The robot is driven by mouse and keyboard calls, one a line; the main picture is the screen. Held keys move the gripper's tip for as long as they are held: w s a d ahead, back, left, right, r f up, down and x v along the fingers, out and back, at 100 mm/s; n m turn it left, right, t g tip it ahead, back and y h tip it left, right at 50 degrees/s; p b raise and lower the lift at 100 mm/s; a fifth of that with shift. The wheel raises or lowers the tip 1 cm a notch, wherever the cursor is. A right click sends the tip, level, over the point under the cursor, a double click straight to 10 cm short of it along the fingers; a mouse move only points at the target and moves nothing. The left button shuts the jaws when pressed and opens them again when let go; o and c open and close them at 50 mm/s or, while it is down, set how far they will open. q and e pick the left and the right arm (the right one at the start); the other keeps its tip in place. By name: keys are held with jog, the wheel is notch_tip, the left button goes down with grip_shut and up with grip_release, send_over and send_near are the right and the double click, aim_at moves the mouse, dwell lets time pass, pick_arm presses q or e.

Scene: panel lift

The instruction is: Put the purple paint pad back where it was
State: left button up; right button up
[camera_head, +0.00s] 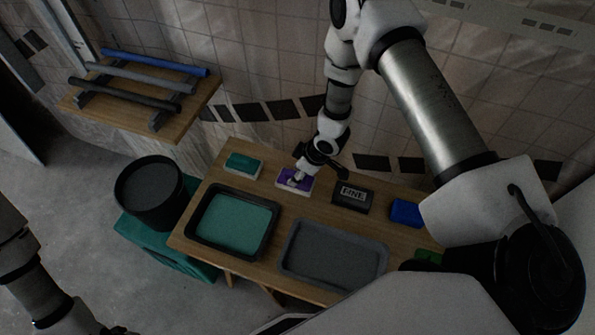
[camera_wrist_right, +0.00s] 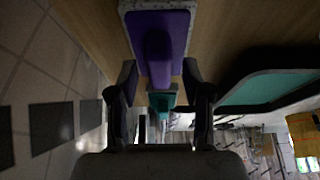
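The purple paint pad (camera_head: 284,185) lies on the wooden table, at its back edge, between a green pad and a dark block. It has a pale base and a raised purple handle. My right gripper (camera_head: 299,178) is at the pad, reaching down from the back right and covering part of it. In the right wrist view, the purple pad (camera_wrist_right: 178,22) is straight ahead, with its handle between the two fingers of my right gripper (camera_wrist_right: 159,72). The fingers are apart, with gaps on both sides of the handle. My left arm shows at the lower left; its gripper is out of view.
A green pad (camera_head: 243,165), a dark block marked FINE (camera_head: 353,196) and a blue block (camera_head: 406,212) share the back row. A tray with teal paint (camera_head: 190,222) and a grey tray (camera_head: 284,262) stand in front. A black bucket (camera_head: 150,193) is left of the table.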

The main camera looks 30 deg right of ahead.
jog(key=shift+r, duration=0.3)
jog(key=b+v, duration=0.1)
jog(key=v, duration=1)
jog(key=shift+s+r, duration=0.15)
jog(key=shift+r, duration=0.15)
jog(key=shift+d, duration=0.15)
